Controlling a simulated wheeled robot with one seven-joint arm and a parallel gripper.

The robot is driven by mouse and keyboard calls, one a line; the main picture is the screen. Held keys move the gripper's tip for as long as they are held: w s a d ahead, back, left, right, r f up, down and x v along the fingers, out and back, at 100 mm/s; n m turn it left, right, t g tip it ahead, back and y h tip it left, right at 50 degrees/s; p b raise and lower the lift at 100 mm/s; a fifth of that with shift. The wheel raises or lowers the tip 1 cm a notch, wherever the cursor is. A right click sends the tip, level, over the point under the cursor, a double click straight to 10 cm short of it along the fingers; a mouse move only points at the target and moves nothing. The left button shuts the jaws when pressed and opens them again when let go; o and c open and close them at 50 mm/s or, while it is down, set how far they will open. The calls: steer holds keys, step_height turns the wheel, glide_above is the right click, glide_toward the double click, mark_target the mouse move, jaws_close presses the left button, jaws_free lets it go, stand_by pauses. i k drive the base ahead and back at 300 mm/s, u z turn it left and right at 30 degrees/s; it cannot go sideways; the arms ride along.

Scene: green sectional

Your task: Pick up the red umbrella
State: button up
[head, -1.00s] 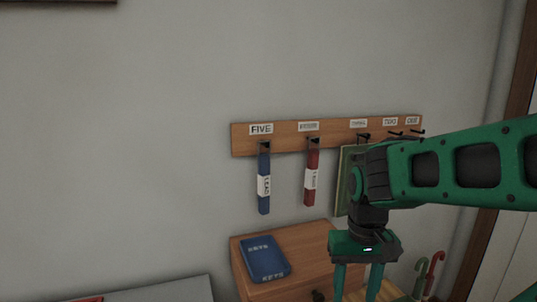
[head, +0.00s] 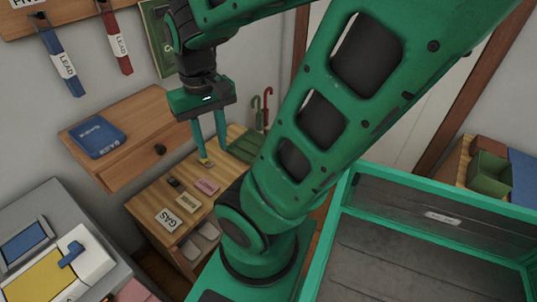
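The red umbrella (head: 267,98) stands upright at the back near the wall corner, its hooked handle on top. A green umbrella (head: 256,110) stands just left of it. Their lower parts are hidden behind a green thing and my arm. My gripper (head: 210,148) points down in front of and to the left of the umbrellas, above the wooden table. Its two green fingers are apart with nothing between them, and it does not touch the red umbrella.
A wooden table (head: 148,207) holds a GAS card and small items below my gripper. A wooden drawer (head: 130,165) with a blue book (head: 97,137) is to the left. Blue and red LEAD holders hang above. My arm covers much of the middle.

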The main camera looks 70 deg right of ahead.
mark_target(266, 110)
steer(key=u, duration=0.55)
steer(key=k, duration=1.05)
steer(key=z, duration=1.9)
steer(key=i, duration=1)
steer(key=z, duration=0.05)
